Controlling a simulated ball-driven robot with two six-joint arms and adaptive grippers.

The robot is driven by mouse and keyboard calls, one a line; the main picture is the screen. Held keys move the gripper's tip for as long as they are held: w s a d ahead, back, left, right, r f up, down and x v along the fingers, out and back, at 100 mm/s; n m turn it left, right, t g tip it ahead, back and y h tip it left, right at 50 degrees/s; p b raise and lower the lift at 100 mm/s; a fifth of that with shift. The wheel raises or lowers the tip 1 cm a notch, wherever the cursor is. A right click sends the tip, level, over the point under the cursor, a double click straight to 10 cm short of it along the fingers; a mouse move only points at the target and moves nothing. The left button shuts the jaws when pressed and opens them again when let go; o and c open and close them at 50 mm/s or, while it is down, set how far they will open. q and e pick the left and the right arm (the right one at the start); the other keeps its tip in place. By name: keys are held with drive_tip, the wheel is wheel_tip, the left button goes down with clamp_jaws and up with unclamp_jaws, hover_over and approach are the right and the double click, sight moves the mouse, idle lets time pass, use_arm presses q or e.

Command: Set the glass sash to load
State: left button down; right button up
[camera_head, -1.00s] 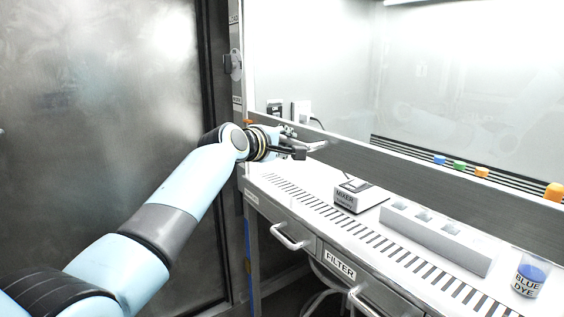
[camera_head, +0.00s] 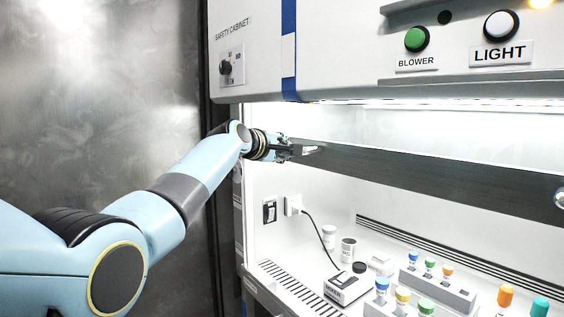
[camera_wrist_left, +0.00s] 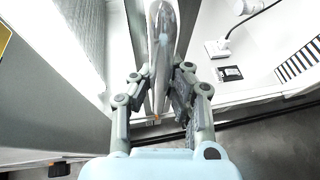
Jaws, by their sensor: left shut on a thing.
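The glass sash has a grey bottom rail (camera_head: 430,180) that runs across the safety cabinet's opening, well above the work surface. My left gripper (camera_head: 305,150) is at the rail's left end, shut on the sash's shiny metal handle. In the left wrist view the handle (camera_wrist_left: 162,45) stands between the two fingers of the left gripper (camera_wrist_left: 158,95). My right gripper is not in view. Labels on the left post (camera_head: 239,200) are too small to read.
The mixer (camera_head: 348,287), colour-capped vials in a rack (camera_head: 440,285) and other bottles stand inside below the rail. The blower button (camera_head: 416,39) and light button (camera_head: 500,25) are on the panel above.

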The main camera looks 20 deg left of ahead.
use_arm(q)
drive_tip(key=shift+r, duration=0.65)
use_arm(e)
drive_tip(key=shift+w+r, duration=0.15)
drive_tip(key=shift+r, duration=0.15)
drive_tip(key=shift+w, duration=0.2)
use_arm(q)
drive_tip(key=shift+f, duration=0.1)
drive_tip(key=c, duration=1.2)
unclamp_jaws()
drive_tip(key=shift+s, duration=0.1)
drive_tip(key=shift+c, duration=0.2)
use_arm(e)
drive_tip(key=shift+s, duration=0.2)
use_arm(q)
drive_tip(key=v, duration=1.2)
drive_tip(key=shift+f, duration=0.2)
